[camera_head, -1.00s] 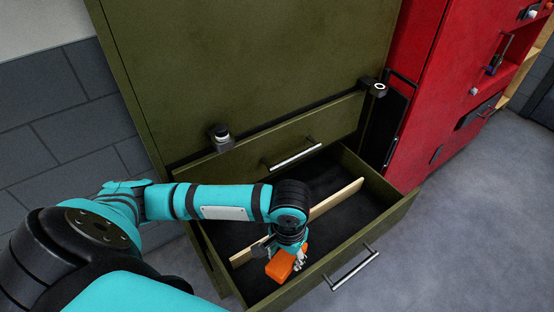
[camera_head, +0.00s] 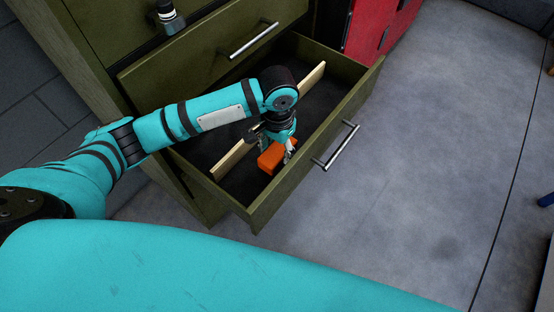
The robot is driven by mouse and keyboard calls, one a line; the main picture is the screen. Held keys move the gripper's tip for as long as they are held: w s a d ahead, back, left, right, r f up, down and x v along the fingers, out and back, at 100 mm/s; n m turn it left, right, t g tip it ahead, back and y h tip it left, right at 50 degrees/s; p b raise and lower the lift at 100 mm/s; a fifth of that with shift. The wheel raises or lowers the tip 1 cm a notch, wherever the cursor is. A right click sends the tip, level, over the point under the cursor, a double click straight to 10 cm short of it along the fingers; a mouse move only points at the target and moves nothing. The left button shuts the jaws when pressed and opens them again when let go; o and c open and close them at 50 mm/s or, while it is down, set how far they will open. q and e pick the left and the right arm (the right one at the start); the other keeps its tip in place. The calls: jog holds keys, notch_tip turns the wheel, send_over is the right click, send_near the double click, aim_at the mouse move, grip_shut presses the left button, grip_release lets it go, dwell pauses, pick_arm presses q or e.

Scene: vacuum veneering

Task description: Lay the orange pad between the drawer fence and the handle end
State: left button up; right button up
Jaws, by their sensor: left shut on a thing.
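The orange pad (camera_head: 270,158) is in the open olive drawer (camera_head: 262,212), in the front compartment between the light wooden fence (camera_head: 232,160) and the drawer front with its metal handle (camera_head: 336,146). My left gripper (camera_head: 278,150) reaches down into the drawer from above and is shut on the pad. Part of the pad is hidden by the gripper. I cannot tell whether the pad touches the drawer floor. The fence stands upright across the drawer, partly hidden behind my left arm. My right gripper is not in view.
Behind the fence, the dark drawer floor looks empty where it shows. A closed olive drawer with a handle (camera_head: 254,39) is above. A red cabinet (camera_head: 372,28) stands behind at the right. The grey floor (camera_head: 430,150) to the right is clear.

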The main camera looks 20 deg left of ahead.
aim_at(278, 157)
pick_arm(q)
notch_tip(278, 157, down, 2)
jog(key=shift+f, duration=0.8)
notch_tip(278, 157, down, 3)
jog(key=shift+r, duration=0.1)
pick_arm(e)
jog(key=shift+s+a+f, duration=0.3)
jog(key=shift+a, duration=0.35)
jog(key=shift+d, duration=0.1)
pick_arm(q)
jog(key=o, duration=1.3)
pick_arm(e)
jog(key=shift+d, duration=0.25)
